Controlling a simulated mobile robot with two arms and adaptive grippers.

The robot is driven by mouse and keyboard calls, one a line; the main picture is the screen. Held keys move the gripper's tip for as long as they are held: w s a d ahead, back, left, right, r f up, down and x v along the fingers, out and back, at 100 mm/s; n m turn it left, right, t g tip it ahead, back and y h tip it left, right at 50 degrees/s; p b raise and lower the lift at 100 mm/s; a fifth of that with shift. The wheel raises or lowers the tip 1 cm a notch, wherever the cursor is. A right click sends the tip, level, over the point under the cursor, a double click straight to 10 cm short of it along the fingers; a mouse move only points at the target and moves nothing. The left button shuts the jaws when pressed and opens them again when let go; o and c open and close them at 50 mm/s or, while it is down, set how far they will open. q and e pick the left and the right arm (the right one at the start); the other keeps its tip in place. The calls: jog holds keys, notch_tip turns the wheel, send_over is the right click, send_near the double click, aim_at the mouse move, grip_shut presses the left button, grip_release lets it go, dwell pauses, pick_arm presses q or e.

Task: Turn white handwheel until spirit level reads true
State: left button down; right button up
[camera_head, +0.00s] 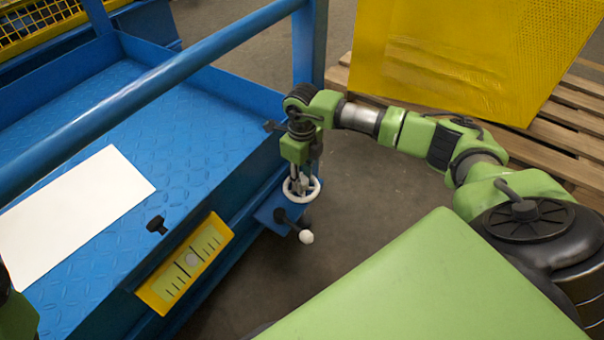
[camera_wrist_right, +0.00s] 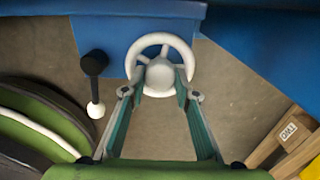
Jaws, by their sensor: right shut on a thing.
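The white handwheel (camera_head: 311,192) sits on a small blue bracket at the corner of the blue platform. In the right wrist view its ring (camera_wrist_right: 137,50) and round hub (camera_wrist_right: 160,75) show at the top middle. My right gripper (camera_head: 299,181) points down at the wheel; in the wrist view its fingers (camera_wrist_right: 160,88) are shut on the wheel's hub, one at each side. The spirit level (camera_head: 163,292) is a yellow-framed plate on the platform's side. Its pale round bubble (camera_head: 190,258) appears between two long dark marks; exact centring is hard to tell. My left gripper is not visible.
A black lever with a white knob (camera_head: 306,237) stands beside the wheel. A blue rail (camera_head: 150,92) crosses above the platform (camera_head: 190,125). A white sheet (camera_head: 70,215) and a small black knob (camera_head: 156,225) lie there. A yellow panel (camera_head: 450,60) stands on wooden pallets behind my right arm.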

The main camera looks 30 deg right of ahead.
jog(key=o, duration=1.1)
notch_tip(320, 180, up, 12)
dwell(0.4)
